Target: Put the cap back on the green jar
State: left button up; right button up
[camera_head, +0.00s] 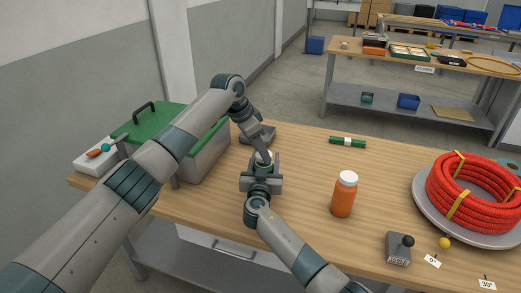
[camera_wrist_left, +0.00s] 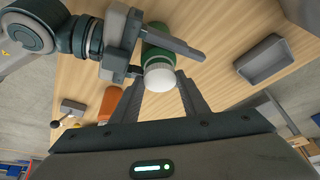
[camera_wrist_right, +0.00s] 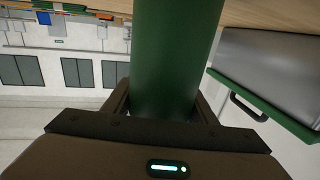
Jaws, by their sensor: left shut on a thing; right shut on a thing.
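The green jar (camera_wrist_right: 170,60) stands between the fingers of my right gripper (camera_wrist_right: 165,100), which is shut on it. In the head view my right gripper (camera_head: 262,178) hides most of the jar. The white cap (camera_wrist_left: 160,76) is at the jar's mouth, in line with the green body (camera_wrist_left: 155,50). My left gripper (camera_wrist_left: 163,80) is shut on the cap, with a fingertip on each side. In the head view my left gripper (camera_head: 266,153) comes down from above onto the cap. I cannot tell whether the cap is seated or only resting there.
An orange bottle (camera_head: 343,198) with a white lid stands to the right. A green-lidded box (camera_head: 205,155) is at the left. A grey tray (camera_wrist_left: 264,60) lies behind the jar. A green tube (camera_head: 348,142), a knobbed grey block (camera_head: 398,250) and a red conduit coil (camera_head: 475,190) are further right.

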pick_arm(q)
jog(key=shift+f, duration=0.5)
pick_arm(e)
grip_shut()
pick_arm(q)
jog(key=shift+w+m+g, duration=0.2)
jog(key=shift+m+g, duration=0.3)
jog(key=shift+m, duration=0.7)
jog(key=shift+w+a+r+m+g, duration=0.1)
jog(key=shift+w+m+g, duration=0.15)
jog(key=shift+m, duration=0.35)
jog(key=shift+w+a+r+m+g, duration=0.1)
jog(key=shift+w+m+g, duration=0.1)
jog(key=shift+m, duration=0.4)
jog(key=shift+s+f+m+g, duration=0.1)
jog(key=shift+s+m+g, duration=0.15)
jog(key=shift+m, duration=0.55)
pick_arm(e)
jog(key=shift+f, duration=0.1)
pick_arm(q)
jog(key=o, duration=1)
jog(key=shift+d, duration=0.1)
